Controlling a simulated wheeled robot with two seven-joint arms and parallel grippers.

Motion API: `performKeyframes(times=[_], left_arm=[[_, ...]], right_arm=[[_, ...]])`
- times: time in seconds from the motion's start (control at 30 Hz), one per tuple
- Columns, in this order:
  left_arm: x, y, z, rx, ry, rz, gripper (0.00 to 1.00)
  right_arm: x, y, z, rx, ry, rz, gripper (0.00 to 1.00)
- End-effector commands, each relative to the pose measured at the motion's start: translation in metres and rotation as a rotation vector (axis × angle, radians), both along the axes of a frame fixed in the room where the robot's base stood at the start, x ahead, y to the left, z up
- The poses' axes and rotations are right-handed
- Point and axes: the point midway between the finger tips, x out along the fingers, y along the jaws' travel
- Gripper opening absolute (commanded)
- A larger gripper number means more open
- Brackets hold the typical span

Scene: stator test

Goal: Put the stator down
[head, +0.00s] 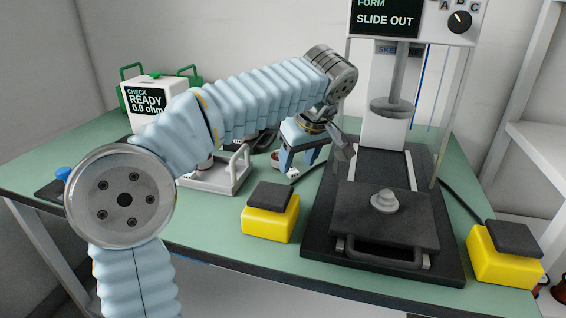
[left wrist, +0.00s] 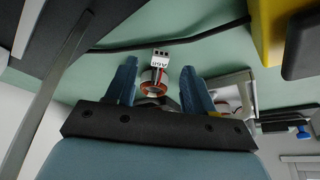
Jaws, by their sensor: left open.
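The stator (left wrist: 158,78), a small round part with a copper-red ring and a white tag, shows between my finger tips in the left wrist view. It appears to rest on the green table. In the head view only a small red and white bit of it (head: 275,160) shows beside my left gripper, which hides the rest. My left gripper (head: 299,162) points down just above the table, between the white fixture and the press. Its blue fingers (left wrist: 160,80) are apart, with a gap on either side of the stator. My right gripper is in neither view.
The press slide (head: 388,222) has a dark plate with a round grey piece. Yellow buttons stand left (head: 270,219) and right (head: 505,262) of it. A white fixture (head: 215,183) with a handle and a tester reading READY (head: 147,102) are to the left. A dark cable crosses the table.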

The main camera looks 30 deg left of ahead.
Motion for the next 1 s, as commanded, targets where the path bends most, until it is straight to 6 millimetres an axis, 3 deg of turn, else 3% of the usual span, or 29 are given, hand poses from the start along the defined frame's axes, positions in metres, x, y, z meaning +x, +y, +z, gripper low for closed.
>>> performKeyframes(times=[0.2,0.47,0.8,1.0], left_arm=[[0.005,0.010,-0.027,0.000,0.000,0.001,0.53],[0.006,0.010,-0.030,0.000,-0.001,0.000,0.52],[0.006,0.010,-0.030,0.000,0.000,0.000,0.00],[0.006,0.010,-0.029,0.000,-0.001,0.000,0.00]], right_arm=[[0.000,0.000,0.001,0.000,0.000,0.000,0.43],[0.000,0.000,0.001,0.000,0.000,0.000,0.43],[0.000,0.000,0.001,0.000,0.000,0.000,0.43],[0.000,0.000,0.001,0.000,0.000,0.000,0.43]])
